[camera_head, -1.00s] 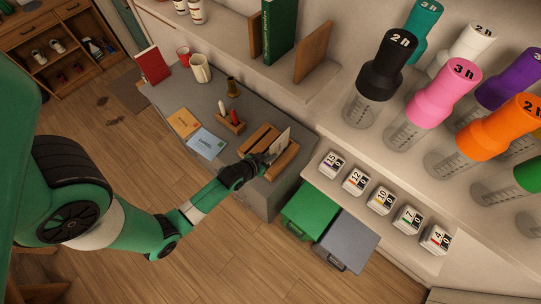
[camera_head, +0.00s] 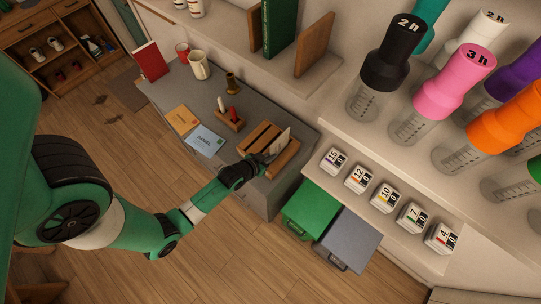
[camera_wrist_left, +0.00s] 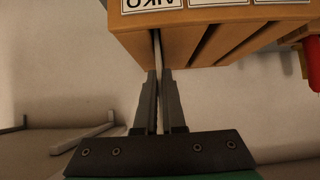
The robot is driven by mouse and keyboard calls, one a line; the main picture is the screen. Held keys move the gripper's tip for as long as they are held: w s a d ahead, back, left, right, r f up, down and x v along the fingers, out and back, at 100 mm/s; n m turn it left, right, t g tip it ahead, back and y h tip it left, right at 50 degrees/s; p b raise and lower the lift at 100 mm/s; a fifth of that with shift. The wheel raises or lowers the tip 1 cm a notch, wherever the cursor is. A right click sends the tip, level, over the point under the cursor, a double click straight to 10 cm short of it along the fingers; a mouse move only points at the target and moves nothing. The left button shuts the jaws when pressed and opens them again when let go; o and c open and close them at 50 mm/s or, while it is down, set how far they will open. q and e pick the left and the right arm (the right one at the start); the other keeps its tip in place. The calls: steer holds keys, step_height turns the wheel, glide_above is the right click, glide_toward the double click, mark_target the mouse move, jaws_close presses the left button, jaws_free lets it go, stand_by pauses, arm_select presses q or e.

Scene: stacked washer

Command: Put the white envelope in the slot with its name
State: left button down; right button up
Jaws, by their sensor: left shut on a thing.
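My left gripper (camera_head: 264,158) is at the front of the wooden letter rack (camera_head: 262,135) on the grey desk. It is shut on the white envelope (camera_head: 284,142), which stands upright at the rack's right-hand part in the head view. In the left wrist view, my left gripper (camera_wrist_left: 159,78) pinches the envelope (camera_wrist_left: 157,48), seen edge-on as a thin pale strip entering a gap in the rack (camera_wrist_left: 195,42). An upside-down name label (camera_wrist_left: 150,4), seemingly AIKO, sits above that gap and is cut by the frame edge. How deep the envelope sits is hidden. My right gripper is out of view.
An orange envelope (camera_head: 182,118) and a blue envelope (camera_head: 206,140) lie on the desk (camera_head: 190,88). A wooden pen holder (camera_head: 229,121) stands behind the rack's left end. Green (camera_head: 309,209) and grey (camera_head: 346,240) bins stand right of the desk.

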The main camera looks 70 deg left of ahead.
arm_select(q)
steer(key=shift+f+b, duration=0.7)
steer(key=shift+f, duration=0.2)
steer(key=c, duration=0.9)
jaws_free()
steer(key=p+v, duration=0.1)
steer(key=v, duration=1)
steer(key=shift+s+r+p, duration=0.2)
steer(key=shift+r+p, duration=0.1)
steer(key=shift+p, duration=0.1)
steer(key=shift+d, duration=0.1)
